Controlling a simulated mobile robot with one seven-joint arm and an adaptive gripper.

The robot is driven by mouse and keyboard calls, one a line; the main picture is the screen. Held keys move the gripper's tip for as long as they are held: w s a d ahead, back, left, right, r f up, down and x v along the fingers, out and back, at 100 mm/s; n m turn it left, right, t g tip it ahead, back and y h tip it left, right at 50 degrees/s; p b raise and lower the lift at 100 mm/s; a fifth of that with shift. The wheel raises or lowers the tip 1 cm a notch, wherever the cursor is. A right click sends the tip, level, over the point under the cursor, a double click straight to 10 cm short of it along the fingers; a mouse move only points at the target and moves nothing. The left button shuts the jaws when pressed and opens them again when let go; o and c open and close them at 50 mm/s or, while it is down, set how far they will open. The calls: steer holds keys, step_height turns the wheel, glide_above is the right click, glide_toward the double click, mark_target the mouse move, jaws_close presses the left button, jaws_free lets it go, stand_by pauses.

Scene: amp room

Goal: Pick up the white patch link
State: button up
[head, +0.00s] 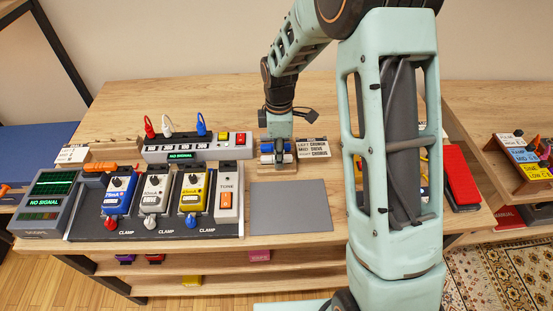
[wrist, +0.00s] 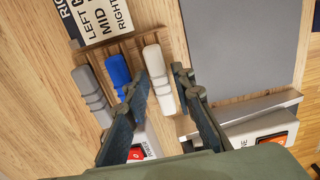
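The white patch link (wrist: 157,78) lies in a wooden rack (wrist: 133,46), beside a blue link (wrist: 118,72) and a grey link (wrist: 91,95). My gripper (wrist: 160,84) is open and empty, its two dark fingers on either side of the white link in the wrist view. I cannot tell whether the fingertips are down at the link's height or above it. In the head view my gripper (head: 278,153) points down over the rack, and the white link is mostly hidden or too small to make out.
A label card (head: 312,148) reading left, mid and right stands by the rack. A bare grey mat (head: 290,208) lies in front. The pedalboard (head: 160,225) and the power strip (head: 196,145) with coloured plugs are to the left.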

steer(key=shift+f, duration=0.2)
steer(key=shift+c, duration=0.2)
jaws_close()
